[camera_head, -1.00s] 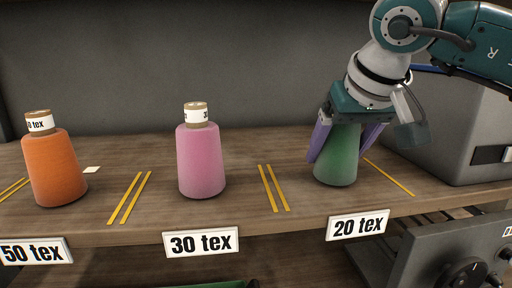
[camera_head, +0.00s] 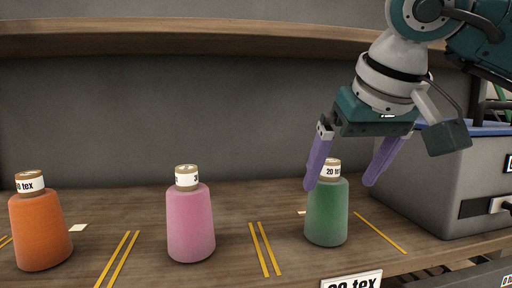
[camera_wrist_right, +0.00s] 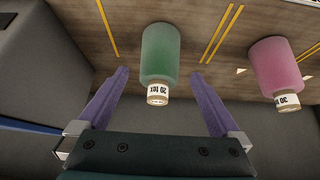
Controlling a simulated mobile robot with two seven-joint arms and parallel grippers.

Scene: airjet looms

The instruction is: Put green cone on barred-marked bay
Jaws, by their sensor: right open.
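The green cone (camera_head: 326,214) stands upright on the wooden shelf, in the bay between yellow floor lines above the "20 tex" plate (camera_head: 352,281). Its tube top carries a "20 tex" label. My right gripper (camera_head: 340,186) is open around the cone's upper end, its purple fingers apart on both sides and not closed on it. The right wrist view also shows the green cone (camera_wrist_right: 160,55) between and beyond the spread fingertips (camera_wrist_right: 160,73). My left gripper is not in view. I cannot make out a separate barred mark on any bay.
A pink cone (camera_head: 190,223) and an orange cone (camera_head: 40,230) stand in bays to the left. Small pale cards lie on the shelf (camera_head: 140,262). An upper shelf board (camera_head: 180,38) spans above. A grey box (camera_head: 455,185) stands at the right.

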